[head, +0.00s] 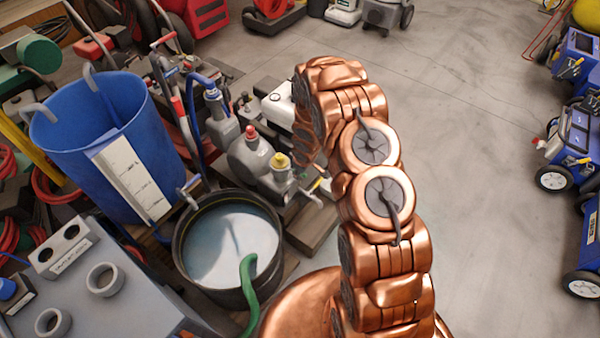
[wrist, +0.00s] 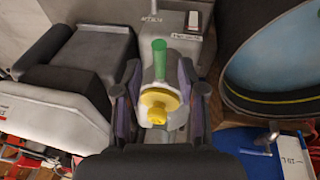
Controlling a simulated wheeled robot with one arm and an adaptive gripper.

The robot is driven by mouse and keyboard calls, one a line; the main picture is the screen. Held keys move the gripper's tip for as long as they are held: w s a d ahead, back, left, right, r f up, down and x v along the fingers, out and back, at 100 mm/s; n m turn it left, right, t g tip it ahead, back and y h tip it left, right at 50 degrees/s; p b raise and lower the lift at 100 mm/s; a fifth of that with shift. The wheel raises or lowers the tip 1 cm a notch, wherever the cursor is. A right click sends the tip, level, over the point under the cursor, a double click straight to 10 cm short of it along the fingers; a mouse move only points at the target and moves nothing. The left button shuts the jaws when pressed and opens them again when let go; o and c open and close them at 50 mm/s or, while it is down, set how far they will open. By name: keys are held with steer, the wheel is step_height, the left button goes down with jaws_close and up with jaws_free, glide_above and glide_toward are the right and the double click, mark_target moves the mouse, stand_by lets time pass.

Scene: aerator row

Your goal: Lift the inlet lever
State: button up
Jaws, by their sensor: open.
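In the wrist view, a short green lever (wrist: 159,58) stands upright in the picture above a round yellow knob (wrist: 158,103) on a pale fitting. I take the green lever for the inlet lever, but I cannot read a label that confirms it. My gripper (wrist: 158,76) is open, one finger on each side of the lever and fitting. I cannot tell whether either finger touches. In the head view, a small yellow-green piece (head: 315,186) shows at the grey pump unit (head: 248,158). My arm hides most of the gripper there.
A black tub (head: 177,244) of cloudy liquid with a green hose (head: 248,285) stands left of my arm. A blue bucket (head: 95,118) with a white scale is behind it. In the wrist view, a dark grey block (wrist: 75,85) lies left. Open floor (head: 470,140) is right.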

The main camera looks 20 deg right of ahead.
steer(key=v, duration=0.8)
steer(key=shift+r, duration=0.15)
stand_by(0.5)
steer(key=s+r+m+g+h+p, duration=0.1)
steer(key=s+r, duration=0.3)
steer(key=r, duration=0.4)
steer(key=s+r+m+h, duration=0.1)
steer(key=s+r+m, duration=0.1)
steer(key=s+r, duration=0.35)
steer(key=s+r+m+g+p, duration=0.1)
steer(key=s+r, duration=0.2)
steer(key=r, duration=0.6)
steer(key=s+a+r+m+g, duration=0.1)
steer(key=s+a+r, duration=0.2)
steer(key=s, duration=0.6)
steer(key=s+a+r+m+g+y+p, duration=0.1)
steer(key=s+a+r, duration=0.2)
steer(key=s+r, duration=0.3)
steer(key=s+a+r+m+g+y, duration=0.1)
steer(key=s+a+r, duration=0.2)
steer(key=s, duration=1)
step_height(320, 180, up, 3)
steer(key=shift+f, duration=0.15)
